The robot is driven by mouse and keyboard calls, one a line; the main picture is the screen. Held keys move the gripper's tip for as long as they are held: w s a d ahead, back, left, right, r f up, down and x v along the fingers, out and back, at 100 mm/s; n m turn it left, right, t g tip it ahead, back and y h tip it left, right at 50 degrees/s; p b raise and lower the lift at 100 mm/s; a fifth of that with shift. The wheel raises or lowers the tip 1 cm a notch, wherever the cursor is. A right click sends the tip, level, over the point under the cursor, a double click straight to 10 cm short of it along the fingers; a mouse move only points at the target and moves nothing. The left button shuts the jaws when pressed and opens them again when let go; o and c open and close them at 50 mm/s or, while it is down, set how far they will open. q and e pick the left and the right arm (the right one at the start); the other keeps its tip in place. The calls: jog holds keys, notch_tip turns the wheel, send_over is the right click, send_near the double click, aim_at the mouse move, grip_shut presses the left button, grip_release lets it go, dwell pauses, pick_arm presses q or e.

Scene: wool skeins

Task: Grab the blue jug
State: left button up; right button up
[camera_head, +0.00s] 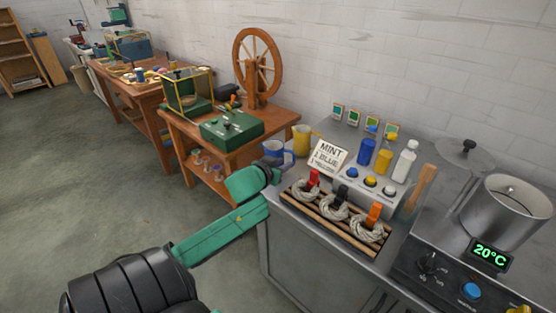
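The blue jug (274,148) stands at the left back edge of the metal counter, with its handle on the right. Its lower part is partly hidden by my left gripper (271,168). My green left arm reaches in from the lower left, and its dark gripper end is at the jug's near side. The fingers are small and dark, so I cannot tell whether they touch the jug or are open or shut. My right gripper is out of view.
A yellow jug (302,139) stands just behind and right of the blue one. A "MINT" card (328,157), a wooden rack (324,222) of wool skeins, blue and yellow bottles (367,150) and a steel pot (506,215) fill the counter. A spinning wheel (258,70) stands on the wooden bench.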

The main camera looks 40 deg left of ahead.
pick_arm(q)
jog(key=x, duration=0.6)
jog(key=shift+w+d+f, duration=0.1)
jog(key=shift+w+f, duration=0.1)
jog(key=shift+w, duration=0.2)
jog(key=shift+r, duration=0.1)
grip_shut()
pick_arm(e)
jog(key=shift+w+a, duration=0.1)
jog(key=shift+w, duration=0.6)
